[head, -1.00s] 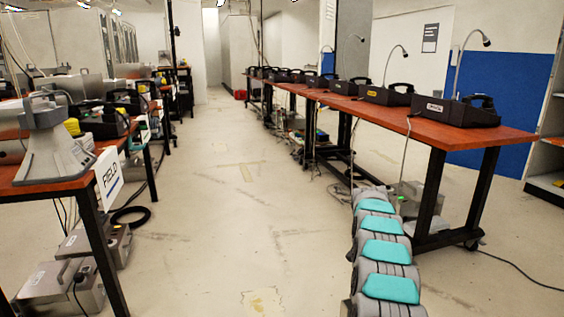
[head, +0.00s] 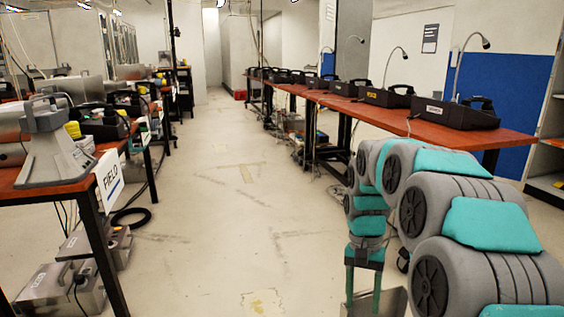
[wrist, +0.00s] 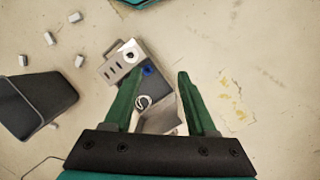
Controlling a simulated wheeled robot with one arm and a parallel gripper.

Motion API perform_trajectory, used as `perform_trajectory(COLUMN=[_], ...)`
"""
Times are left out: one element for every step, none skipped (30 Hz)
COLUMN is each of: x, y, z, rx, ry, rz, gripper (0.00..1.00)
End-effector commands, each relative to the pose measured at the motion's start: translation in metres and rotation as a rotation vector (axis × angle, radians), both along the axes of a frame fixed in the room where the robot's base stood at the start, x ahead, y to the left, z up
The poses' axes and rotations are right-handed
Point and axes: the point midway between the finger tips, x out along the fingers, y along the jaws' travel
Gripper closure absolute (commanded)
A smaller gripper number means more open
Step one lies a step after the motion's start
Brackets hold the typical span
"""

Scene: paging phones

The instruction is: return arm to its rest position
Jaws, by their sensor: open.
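My arm shows at the right of the head view, raised and bent over in grey and teal links. My gripper (head: 364,288) hangs from its far end, pointing down beside the right-hand table. In the wrist view my gripper (wrist: 159,82) has its two green fingers spread apart, with nothing held between them. A grey metal box (wrist: 119,64) with a blue knob lies beyond the fingers, seemingly on the floor below. Part of a grey box also shows under the gripper in the head view (head: 393,303).
A red-topped table (head: 440,133) with several black paging phones runs along the right, close behind my arm. A left table (head: 75,187) bears grey equipment and a FIELD sign (head: 109,179). The aisle floor (head: 225,210) between is clear. The wrist view shows a dark box (wrist: 35,103).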

Motion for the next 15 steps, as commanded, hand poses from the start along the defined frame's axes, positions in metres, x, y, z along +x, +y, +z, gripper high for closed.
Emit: perform_trajectory(x=[-0.016, -0.024, -0.034, -0.043, -0.053, -0.064, -0.073, -0.082, -0.094, -0.102, -0.111, -0.124, -0.132, -0.141, -0.155], y=[0.003, 0.005, 0.007, 0.009, 0.011, 0.013, 0.014, 0.015, 0.016, 0.018, 0.019, 0.02, 0.021, 0.022, 0.022], z=[0.008, 0.011, 0.015, 0.017, 0.02, 0.023, 0.025, 0.026, 0.028, 0.029, 0.031, 0.031, 0.032, 0.032, 0.032], rx=[0.008, 0.013, 0.019, 0.024, 0.03, 0.035, 0.04, 0.042, 0.047, 0.049, 0.054, 0.058, 0.062, 0.065, 0.068], ry=[-0.008, -0.012, -0.018, -0.021, -0.024, -0.027, -0.03, -0.032, -0.037, -0.042, -0.046, -0.049, -0.052, -0.056, -0.057], rz=[0.028, 0.045, 0.068, 0.085, 0.102, 0.123, 0.141, 0.157, 0.178, 0.192, 0.209, 0.227, 0.243, 0.255, 0.276], gripper=[0.43, 0.43, 0.43, 0.43, 0.43, 0.43, 0.43, 0.43, 0.43, 0.43, 0.43, 0.43, 0.43, 0.43, 0.43])
